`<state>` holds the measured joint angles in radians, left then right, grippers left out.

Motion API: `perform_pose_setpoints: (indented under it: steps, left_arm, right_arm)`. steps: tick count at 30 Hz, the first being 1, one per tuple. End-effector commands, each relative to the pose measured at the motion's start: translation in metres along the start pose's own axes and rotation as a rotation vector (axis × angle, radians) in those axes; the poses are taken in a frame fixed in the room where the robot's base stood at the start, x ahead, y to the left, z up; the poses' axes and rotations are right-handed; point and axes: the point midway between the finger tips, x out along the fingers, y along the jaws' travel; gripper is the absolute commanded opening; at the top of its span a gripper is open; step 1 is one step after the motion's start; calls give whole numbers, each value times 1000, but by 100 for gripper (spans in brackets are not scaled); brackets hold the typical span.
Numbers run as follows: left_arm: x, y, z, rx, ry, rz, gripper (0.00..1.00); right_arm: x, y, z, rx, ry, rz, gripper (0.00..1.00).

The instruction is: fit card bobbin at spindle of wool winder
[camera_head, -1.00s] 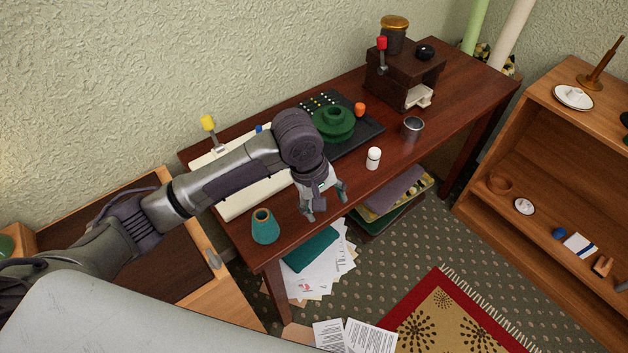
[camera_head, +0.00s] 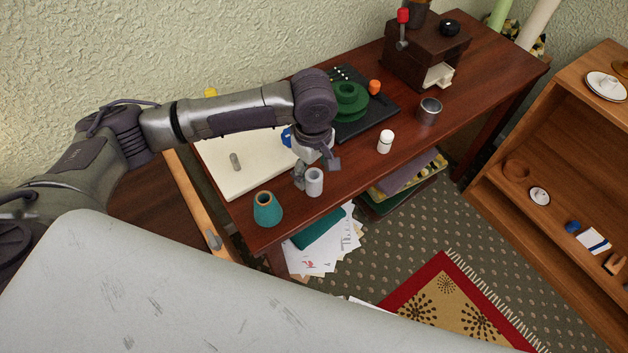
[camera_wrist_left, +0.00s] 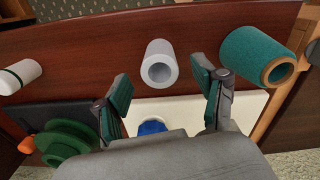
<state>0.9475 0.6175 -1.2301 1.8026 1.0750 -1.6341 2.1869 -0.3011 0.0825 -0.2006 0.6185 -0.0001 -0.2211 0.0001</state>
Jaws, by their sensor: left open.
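A pale grey hollow tube, which looks like the card bobbin (camera_head: 315,182), stands upright near the table's front edge. The wool winder appears to be the cream board (camera_head: 248,178) at the table's left end, with a grey peg (camera_head: 235,161) that looks like its spindle, a yellow knob (camera_head: 210,92) and a blue part (camera_head: 287,137). My left gripper (camera_head: 316,171) is open and empty, just behind the tube. In the left wrist view the tube (camera_wrist_left: 160,64) lies beyond and between the open fingertips (camera_wrist_left: 163,82), apart from them. My right gripper is not in view.
A teal cone (camera_head: 267,209) stands left of the tube. A white bottle (camera_head: 385,141), a metal cup (camera_head: 429,110), a dark board (camera_head: 378,116) with a green round piece (camera_head: 350,100), an orange piece (camera_head: 374,87) and a brown box (camera_head: 425,55) are to the right.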

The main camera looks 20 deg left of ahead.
Motion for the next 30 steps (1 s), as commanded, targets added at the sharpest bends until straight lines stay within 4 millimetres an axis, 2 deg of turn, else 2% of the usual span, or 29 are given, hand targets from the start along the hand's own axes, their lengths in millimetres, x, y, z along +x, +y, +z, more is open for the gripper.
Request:
perform_pose_setpoints:
  steps: [3, 9, 18, 27, 30]
  left_arm:
    - [17, -1, 1, 1, 0, -4, 70]
    - [44, -1, 2, 0, 1, -2, 70]
    - [48, -1, 2, 2, 0, 0, 68]
    - [48, -1, 2, 2, 0, 0, 18]
    - [48, -1, 2, 2, 0, 0, 16]
  right_arm:
    - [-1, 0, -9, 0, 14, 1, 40]
    - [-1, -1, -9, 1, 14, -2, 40]
    - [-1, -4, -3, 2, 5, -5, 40]
    - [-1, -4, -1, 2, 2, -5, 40]
    - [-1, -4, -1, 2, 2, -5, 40]
